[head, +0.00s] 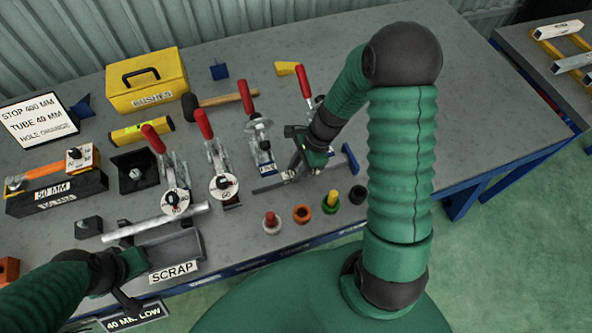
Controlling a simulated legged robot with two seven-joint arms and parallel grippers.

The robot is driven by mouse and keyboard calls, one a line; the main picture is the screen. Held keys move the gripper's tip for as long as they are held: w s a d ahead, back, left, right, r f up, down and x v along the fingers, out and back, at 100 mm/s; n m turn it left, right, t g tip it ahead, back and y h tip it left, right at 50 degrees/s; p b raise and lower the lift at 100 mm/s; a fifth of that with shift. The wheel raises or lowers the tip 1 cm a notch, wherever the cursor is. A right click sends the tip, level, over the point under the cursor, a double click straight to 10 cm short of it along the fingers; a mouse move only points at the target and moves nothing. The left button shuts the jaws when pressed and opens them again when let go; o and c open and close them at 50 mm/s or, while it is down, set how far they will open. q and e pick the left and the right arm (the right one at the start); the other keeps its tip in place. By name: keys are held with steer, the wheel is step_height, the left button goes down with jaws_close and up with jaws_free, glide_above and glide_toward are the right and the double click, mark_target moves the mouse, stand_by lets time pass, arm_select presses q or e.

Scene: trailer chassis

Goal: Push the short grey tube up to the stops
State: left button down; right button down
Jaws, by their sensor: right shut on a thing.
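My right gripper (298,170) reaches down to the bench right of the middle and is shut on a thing. A grey bar-like piece (268,187) shows at its left, probably the short grey tube; the gripper hides much of it. A blue stop-like bracket (350,159) stands just right of the gripper. I cannot tell whether the piece touches it. A longer silver tube (156,222) lies on the left part of the bench, behind the scrap tray. My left gripper (127,288) is at the lower left by the scrap tray; its jaws are unclear.
Several red-handled toggle clamps (172,180) stand along the bench. A scrap tray (176,271), coloured pegs and rings (302,213), a yellow bushes box (146,82), a hammer (218,99) and a sign (38,120) surround the work area. The bench's right end is clear.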

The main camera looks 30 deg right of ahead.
arm_select(q)
steer(key=shift+r, duration=0.1)
arm_select(e)
steer(key=shift+w+d, duration=0.25)
steer(key=shift+d, duration=0.1)
steer(key=c, duration=1.4)
jaws_free()
arm_select(q)
steer(key=shift+d, duration=0.35)
arm_select(e)
steer(key=o, duration=0.3)
steer(key=shift+d, duration=0.1)
steer(key=shift+o, duration=0.2)
